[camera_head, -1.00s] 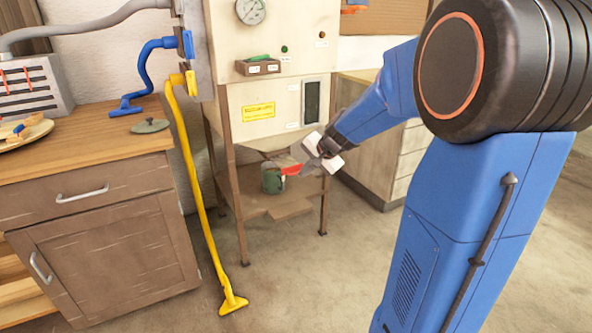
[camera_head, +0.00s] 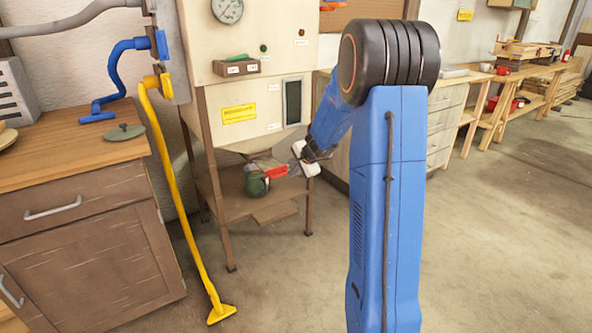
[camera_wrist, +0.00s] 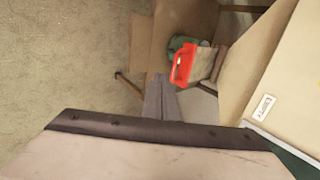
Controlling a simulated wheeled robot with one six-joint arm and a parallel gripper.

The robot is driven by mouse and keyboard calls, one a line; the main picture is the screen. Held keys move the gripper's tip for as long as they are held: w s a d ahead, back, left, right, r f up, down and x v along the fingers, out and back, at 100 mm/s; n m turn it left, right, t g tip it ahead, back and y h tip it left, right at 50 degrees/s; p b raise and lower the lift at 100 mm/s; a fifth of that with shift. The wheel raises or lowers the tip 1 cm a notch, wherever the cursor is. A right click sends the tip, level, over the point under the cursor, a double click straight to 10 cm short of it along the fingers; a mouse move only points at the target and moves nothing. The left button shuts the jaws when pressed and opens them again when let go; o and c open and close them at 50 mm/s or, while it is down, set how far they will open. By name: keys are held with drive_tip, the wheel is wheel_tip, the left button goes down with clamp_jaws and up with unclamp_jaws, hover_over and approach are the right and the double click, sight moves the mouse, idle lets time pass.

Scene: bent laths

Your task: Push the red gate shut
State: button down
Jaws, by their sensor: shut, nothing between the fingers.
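The red gate (camera_head: 276,172) is a small red piece below the cream cabinet, at its funnel-shaped underside. In the wrist view the red gate (camera_wrist: 182,64) is a bright red plate with a small pale label. My gripper (camera_head: 291,167) is shut and empty, just right of the gate in the head view. In the wrist view my grey fingers (camera_wrist: 161,90) end close beside the red plate; I cannot tell whether they touch it. A dark green pot (camera_head: 256,184) stands under the gate on the low shelf, partly hidden in the wrist view.
The cream cabinet (camera_head: 235,88) stands on brown legs over a low shelf (camera_head: 231,213). Drawers stand behind my arm. The floor at right is open.

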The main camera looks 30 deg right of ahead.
sight(272, 167)
drive_tip(key=w+f, duration=0.4)
drive_tip(key=w, duration=0.2)
drive_tip(key=shift+w+a, duration=0.15)
drive_tip(key=shift+w, duration=0.2)
drive_tip(key=w, duration=0.9)
drive_tip(key=shift+a, duration=0.15)
